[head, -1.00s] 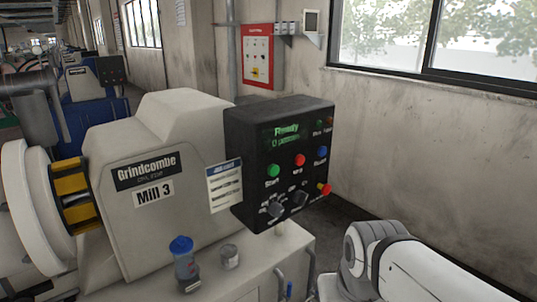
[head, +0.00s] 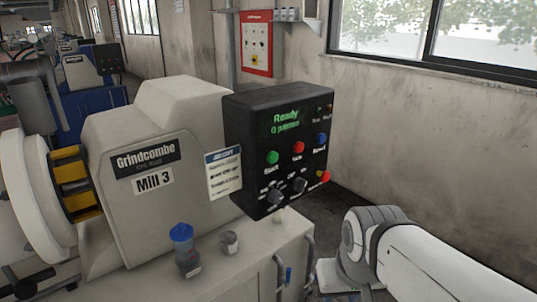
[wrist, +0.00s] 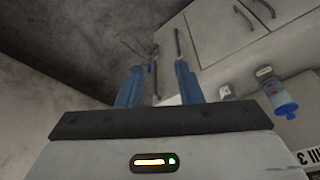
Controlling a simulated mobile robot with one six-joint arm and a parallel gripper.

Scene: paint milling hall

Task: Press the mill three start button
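The Mill 3 machine (head: 130,205) fills the left and middle of the head view. Its black control panel (head: 243,165) has a lit green display (head: 286,121) reading "Ready". The green start button (head: 272,158) is at the left of the button row, beside a red button (head: 298,147) and a blue button (head: 320,139). My gripper (wrist: 158,78) shows in the wrist view with two blue fingers apart and nothing between them. It is outside the head view, where my arm shows at lower right. The panel is not visible in the wrist view.
A red and yellow emergency button (head: 324,176) and two dark knobs sit low on the panel. A blue-capped bottle (head: 182,247) and a small jar (head: 229,242) stand on the bench ledge. Cabinet door handles (head: 309,259) stick out below. A wall with a window is at right.

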